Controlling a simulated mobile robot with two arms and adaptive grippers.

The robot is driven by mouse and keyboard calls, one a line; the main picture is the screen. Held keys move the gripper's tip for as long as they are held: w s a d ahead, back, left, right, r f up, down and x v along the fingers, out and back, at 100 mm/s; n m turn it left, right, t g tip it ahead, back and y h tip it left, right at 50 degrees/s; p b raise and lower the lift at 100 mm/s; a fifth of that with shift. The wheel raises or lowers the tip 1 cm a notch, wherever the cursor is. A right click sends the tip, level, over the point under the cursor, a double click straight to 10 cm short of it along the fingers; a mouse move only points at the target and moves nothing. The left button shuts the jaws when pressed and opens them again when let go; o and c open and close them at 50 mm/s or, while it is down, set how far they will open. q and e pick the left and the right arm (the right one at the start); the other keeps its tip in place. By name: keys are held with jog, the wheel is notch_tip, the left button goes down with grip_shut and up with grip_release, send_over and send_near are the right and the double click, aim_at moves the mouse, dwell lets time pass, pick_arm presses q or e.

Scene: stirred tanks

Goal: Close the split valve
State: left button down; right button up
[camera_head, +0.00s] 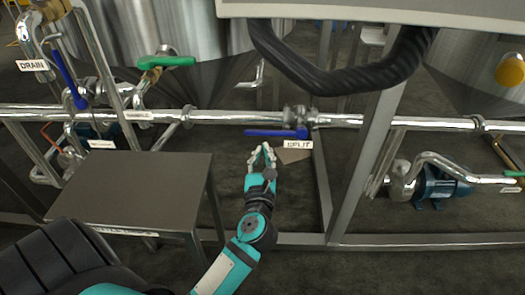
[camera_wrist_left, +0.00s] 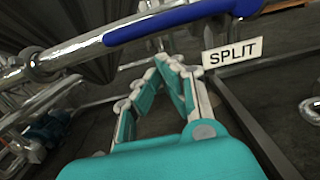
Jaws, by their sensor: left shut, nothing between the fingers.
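The split valve's blue lever handle (camera_head: 276,133) lies along the horizontal steel pipe, pointing left from the valve body (camera_head: 298,118). A white SPLIT label (camera_head: 298,144) hangs just below it. My left gripper (camera_head: 262,150) is shut and empty, just below and in front of the blue handle. In the left wrist view the handle (camera_wrist_left: 180,20) crosses the top, beyond the closed fingertips (camera_wrist_left: 170,62), with the SPLIT label (camera_wrist_left: 232,52) to their right. I cannot tell whether the fingertips touch the handle. My right gripper is not in view.
A grey table (camera_head: 135,185) stands to the left of my left arm. A steel frame post (camera_head: 365,150) rises right of the valve. A thick black hose (camera_head: 345,75) hangs above. The DRAIN valve's blue lever (camera_head: 68,78) and a green lever (camera_head: 166,61) are at upper left.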

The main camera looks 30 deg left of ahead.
pick_arm(q)
jog(key=shift+w+r, duration=0.15)
jog(key=shift+r, duration=0.6)
